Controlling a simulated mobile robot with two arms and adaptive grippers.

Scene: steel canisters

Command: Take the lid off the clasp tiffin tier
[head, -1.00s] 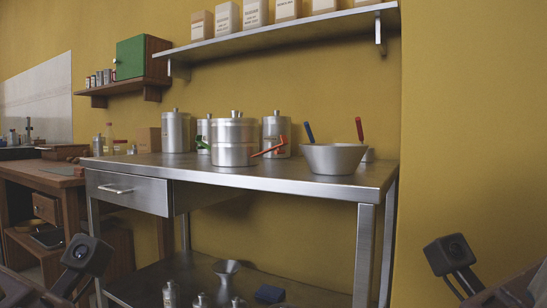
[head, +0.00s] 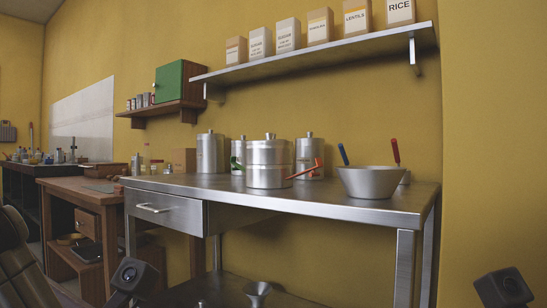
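The steel tiffin tier (head: 268,165) stands upright on the steel table in the head view, with a seam around its middle. Its lid (head: 269,142) with a small knob sits on top. A red clasp (head: 307,170) sticks out at its right side. A canister with a green clasp (head: 236,162) stands behind it to the left. My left gripper (head: 132,276) shows as a dark block at the bottom left, and my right gripper (head: 503,288) at the bottom right. Both are well below and in front of the tier, touching nothing visible. Their finger opening cannot be made out.
Steel canisters (head: 210,153) (head: 309,155) stand behind the tier. A steel bowl (head: 369,182) with blue and red handles behind it stands to the right. The steel table (head: 270,199) is clear along its front edge. A shelf (head: 315,57) with boxes hangs above.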

